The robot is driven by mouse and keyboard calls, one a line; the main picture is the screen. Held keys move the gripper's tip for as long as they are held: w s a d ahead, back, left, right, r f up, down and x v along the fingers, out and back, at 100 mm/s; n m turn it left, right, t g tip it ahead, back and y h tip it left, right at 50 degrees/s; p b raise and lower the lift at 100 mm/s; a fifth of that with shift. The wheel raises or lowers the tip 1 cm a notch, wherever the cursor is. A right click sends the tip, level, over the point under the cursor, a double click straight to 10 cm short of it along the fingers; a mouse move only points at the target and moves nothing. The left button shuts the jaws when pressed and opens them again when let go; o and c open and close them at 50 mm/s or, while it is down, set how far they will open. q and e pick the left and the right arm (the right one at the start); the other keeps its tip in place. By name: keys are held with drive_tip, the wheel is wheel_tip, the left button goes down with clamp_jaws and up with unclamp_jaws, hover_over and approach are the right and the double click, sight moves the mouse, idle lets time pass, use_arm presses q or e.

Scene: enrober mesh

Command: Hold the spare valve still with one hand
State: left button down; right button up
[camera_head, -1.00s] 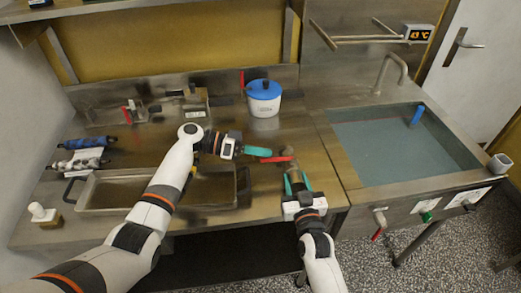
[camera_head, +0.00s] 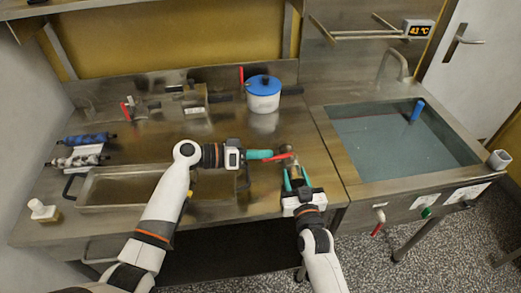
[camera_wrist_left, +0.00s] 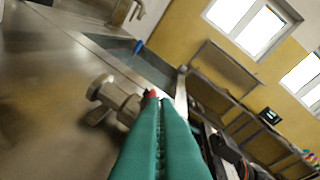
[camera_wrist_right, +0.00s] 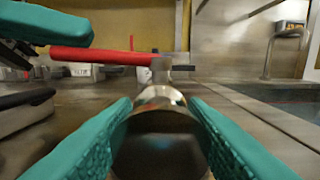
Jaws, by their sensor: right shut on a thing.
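The spare valve (camera_head: 290,152) has a grey metal body and a red lever, and stands near the front of the steel worktop, left of the sink. My right gripper (camera_head: 292,173) has its teal fingers on both sides of the valve body (camera_wrist_right: 160,105) and is shut on it. The red lever (camera_wrist_right: 100,56) points left in the right wrist view. My left gripper (camera_head: 270,154) has its teal fingers together, close beside the lever. In the left wrist view a bit of red (camera_wrist_left: 152,93) shows just past the fingertips; contact cannot be told.
A white pot with a blue lid (camera_head: 264,95) stands behind the valve. A steel tray (camera_head: 110,208) lies left, partly under my left arm. Rollers (camera_head: 80,160) and a white-topped bottle (camera_head: 42,210) are farther left. A water-filled sink (camera_head: 400,140) is right.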

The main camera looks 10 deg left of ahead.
use_arm(q)
drive_tip(key=s+d+n+t+y, duration=0.5)
drive_tip(key=d+n+t, duration=0.1)
drive_tip(key=d+t, duration=0.1)
drive_tip(key=shift+n+y, duration=0.3)
drive_tip(key=shift+n, duration=0.1)
idle(0.4)
drive_tip(key=shift+d+f, duration=0.1)
drive_tip(key=shift+d, duration=0.6)
idle(0.5)
drive_tip(key=s+a+r, duration=0.4)
drive_tip(key=s+r, duration=0.1)
drive_tip(key=s, duration=0.4)
drive_tip(key=shift+s+a+r, duration=0.2)
drive_tip(key=shift+a+r, duration=0.05)
drive_tip(key=shift+w, duration=0.1)
idle(0.4)
